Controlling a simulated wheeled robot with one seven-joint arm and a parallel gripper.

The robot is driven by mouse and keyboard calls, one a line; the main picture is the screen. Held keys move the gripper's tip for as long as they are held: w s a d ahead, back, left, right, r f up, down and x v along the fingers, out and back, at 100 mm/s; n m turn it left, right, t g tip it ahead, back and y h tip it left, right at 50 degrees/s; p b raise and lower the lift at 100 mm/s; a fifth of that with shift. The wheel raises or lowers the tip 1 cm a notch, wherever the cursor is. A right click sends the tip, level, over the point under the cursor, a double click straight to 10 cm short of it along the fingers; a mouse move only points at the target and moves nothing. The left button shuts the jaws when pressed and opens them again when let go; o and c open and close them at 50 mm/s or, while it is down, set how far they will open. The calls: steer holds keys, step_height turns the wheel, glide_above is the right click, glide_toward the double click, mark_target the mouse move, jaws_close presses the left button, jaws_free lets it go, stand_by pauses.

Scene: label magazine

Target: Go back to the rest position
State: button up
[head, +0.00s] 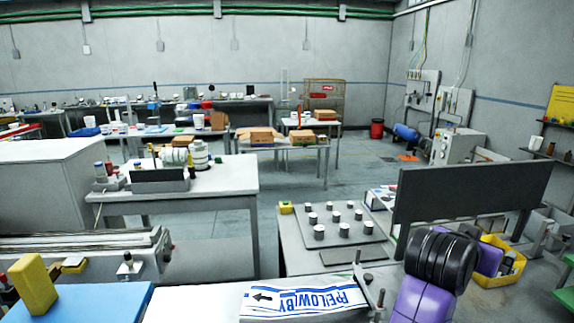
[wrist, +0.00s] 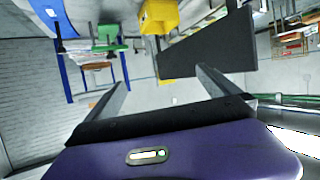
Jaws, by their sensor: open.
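My gripper (wrist: 162,66) shows in the wrist view with its two grey fingers spread wide apart and nothing between them. Beyond the fingers are a dark flat panel (wrist: 212,45) and a yellow bin (wrist: 158,14), some way off. In the head view, part of my purple and black arm is at the lower right; the fingers cannot be made out there. A white label strip with blue print and a black arrow (head: 300,301) lies at the bottom middle, apart from my arm.
A grey plate (head: 318,239) with several short cylinders sits on the bench. The dark panel (head: 470,195) stands upright behind my arm. A yellow bin (head: 499,270) is at the right. A blue surface (head: 95,302) with a yellow block (head: 35,286) is at the lower left. Open floor (head: 345,190) lies beyond.

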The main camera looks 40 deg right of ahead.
steer(key=w+a+r+n+t+h, duration=0.3)
steer(key=w+a+n+t+h, duration=0.1)
steer(key=w+n+t, duration=0.55)
steer(key=w+a+f+n+t+y, duration=0.2)
steer(key=a+f+n+t+y, duration=0.25)
steer(key=a+f, duration=0.35)
steer(key=w+a+f+n+t+y, duration=0.25)
steer(key=a+f+n+y, duration=0.3)
steer(key=a, duration=0.35)
steer(key=s+a+f+m+y, duration=0.1)
steer(key=s+a+f+y, duration=0.3)
steer(key=s+a, duration=0.65)
steer(key=s+a+f+y, duration=0.3)
steer(key=s+a+y, duration=0.1)
steer(key=s+a, duration=0.6)
step_height(320, 180, down, 10)
steer(key=w+a+b, duration=0.1)
steer(key=b, duration=0.9)
steer(key=shift+w, duration=0.35)
steer(key=shift+r, duration=0.1)
